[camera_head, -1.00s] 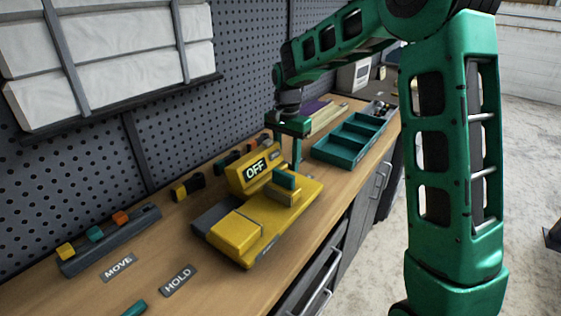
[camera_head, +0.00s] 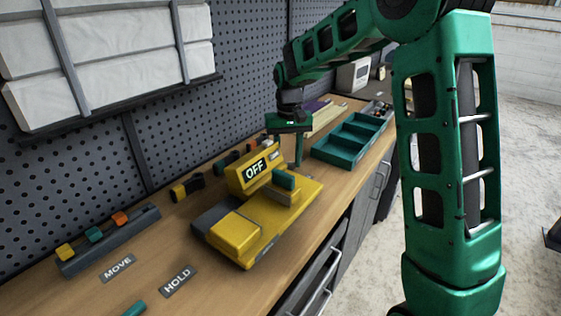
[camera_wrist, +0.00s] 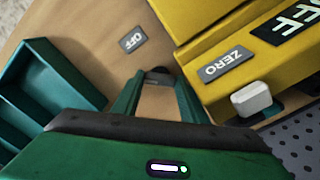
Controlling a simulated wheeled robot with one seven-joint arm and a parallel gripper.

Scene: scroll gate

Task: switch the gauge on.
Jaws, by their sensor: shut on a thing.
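The yellow gauge (camera_head: 240,225) lies on the bench in the head view, and its display (camera_head: 255,169) reads OFF. The wrist view shows its yellow body (camera_wrist: 205,65) at the upper right, with a ZERO label (camera_wrist: 228,66) and a pale button (camera_wrist: 251,98). My gripper (camera_head: 298,163) points down beside the gauge's far end. In the wrist view its fingers (camera_wrist: 158,82) are shut on a small dark piece (camera_wrist: 160,71), mostly hidden between the tips. An OFF label (camera_wrist: 132,40) lies on the bench just beyond the fingers.
A teal divided tray (camera_head: 340,158) stands on the bench beyond the gripper, left of it in the wrist view. A slider block (camera_head: 110,240), a MOVE label (camera_head: 117,267) and a HOLD label (camera_head: 178,281) are nearer. The pegboard wall (camera_head: 240,60) bounds the bench's left side.

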